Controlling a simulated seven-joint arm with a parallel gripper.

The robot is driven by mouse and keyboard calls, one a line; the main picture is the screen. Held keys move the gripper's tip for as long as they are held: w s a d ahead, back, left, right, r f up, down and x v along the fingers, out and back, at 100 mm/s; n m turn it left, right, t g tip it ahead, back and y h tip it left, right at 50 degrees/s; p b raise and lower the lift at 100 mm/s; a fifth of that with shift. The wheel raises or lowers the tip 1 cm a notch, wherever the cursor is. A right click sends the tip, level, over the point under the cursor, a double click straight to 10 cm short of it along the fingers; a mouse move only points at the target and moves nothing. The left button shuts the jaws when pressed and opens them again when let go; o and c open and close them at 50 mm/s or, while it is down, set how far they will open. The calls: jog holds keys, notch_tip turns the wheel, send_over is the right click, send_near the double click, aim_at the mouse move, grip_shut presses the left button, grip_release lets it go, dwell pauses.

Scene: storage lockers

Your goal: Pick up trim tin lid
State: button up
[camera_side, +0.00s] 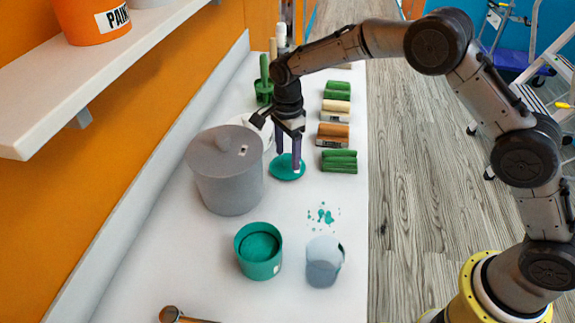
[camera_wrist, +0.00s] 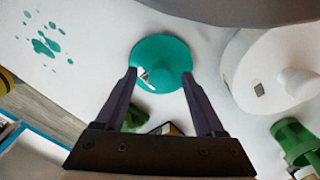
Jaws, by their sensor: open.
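In the wrist view the lid (camera_wrist: 162,62) lies ahead of and partly between the fingertips. My gripper (camera_side: 288,162) is open and points down over the lid, one finger on each side of its middle in the side view. The wrist view shows my gripper (camera_wrist: 160,75) with nothing held between its fingers. I cannot tell whether the fingertips touch the lid. An open teal tin (camera_side: 259,252) stands nearer the camera.
The grey pot (camera_side: 228,180) stands close left of the lid. A white lidded pot (camera_wrist: 250,75) is behind it. Green, cream and brown blocks (camera_side: 339,161) line the right edge. A grey-white cup (camera_side: 324,262) and teal splashes (camera_side: 322,215) are in front. A shelf (camera_side: 100,75) overhangs at left.

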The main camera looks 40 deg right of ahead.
jog(key=shift+f, duration=0.8)
jog(key=shift+c, duration=0.3)
grip_shut()
jog(key=shift+r, duration=0.15)
